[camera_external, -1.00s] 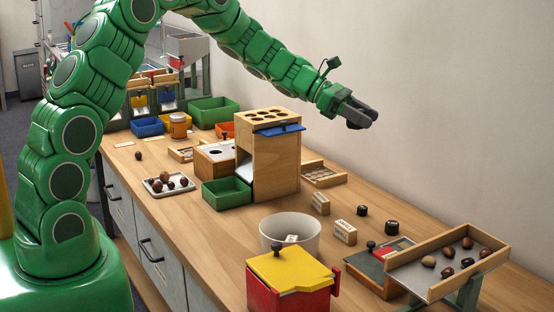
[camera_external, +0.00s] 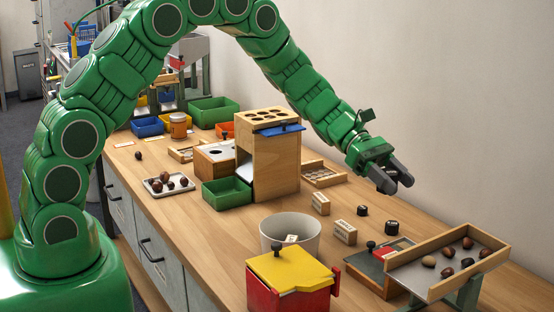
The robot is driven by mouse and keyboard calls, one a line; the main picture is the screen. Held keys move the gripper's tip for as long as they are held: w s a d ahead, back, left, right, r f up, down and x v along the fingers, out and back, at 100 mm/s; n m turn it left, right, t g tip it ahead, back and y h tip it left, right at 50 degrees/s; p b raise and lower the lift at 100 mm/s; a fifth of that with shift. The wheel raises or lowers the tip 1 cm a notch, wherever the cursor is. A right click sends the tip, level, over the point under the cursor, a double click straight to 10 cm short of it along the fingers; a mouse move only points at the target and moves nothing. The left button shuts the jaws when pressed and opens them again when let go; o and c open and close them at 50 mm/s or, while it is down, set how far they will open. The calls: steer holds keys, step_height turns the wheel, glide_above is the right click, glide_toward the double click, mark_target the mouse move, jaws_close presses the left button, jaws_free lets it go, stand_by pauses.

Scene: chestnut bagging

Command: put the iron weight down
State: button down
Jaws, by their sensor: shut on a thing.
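My gripper (camera_external: 396,182) is above the right part of the wooden bench, angled down to the right. Its dark fingers are shut on the iron weight, which is hardly told apart from them at this size. Two small black knob-like weights (camera_external: 362,210) (camera_external: 391,227) stand upright on the bench below the gripper, apart from it and from each other. The free bench top (camera_external: 415,212) lies under and to the right of the gripper.
Two small pale labelled blocks (camera_external: 320,204) (camera_external: 345,232) stand left of the black pieces. A sloped tray (camera_external: 427,275) with chestnuts is at front right, beside a dark box with a red patch (camera_external: 380,264). A tall wooden box (camera_external: 275,170) stands left of the gripper.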

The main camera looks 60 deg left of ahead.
step_height(320, 180, down, 7)
steer(key=shift+w+d+f, duration=0.55)
steer(key=shift+w+f, duration=0.9)
steer(key=shift+w, duration=0.75)
steer(key=shift+w+d+f, duration=0.5)
steer(key=shift+w+f, duration=1)
steer(key=shift+w, duration=0.65)
steer(key=shift+w+d+f, duration=0.55)
steer(key=shift+w+f, duration=0.9)
steer(key=shift+w, duration=0.75)
steer(key=shift+w+f, duration=0.25)
steer(key=shift+f, duration=0.2)
steer(key=shift+d+f, duration=0.1)
steer(key=shift+f, duration=1.25)
steer(key=shift+f, duration=0.1)
steer(key=c, duration=0.8)
jaws_free()
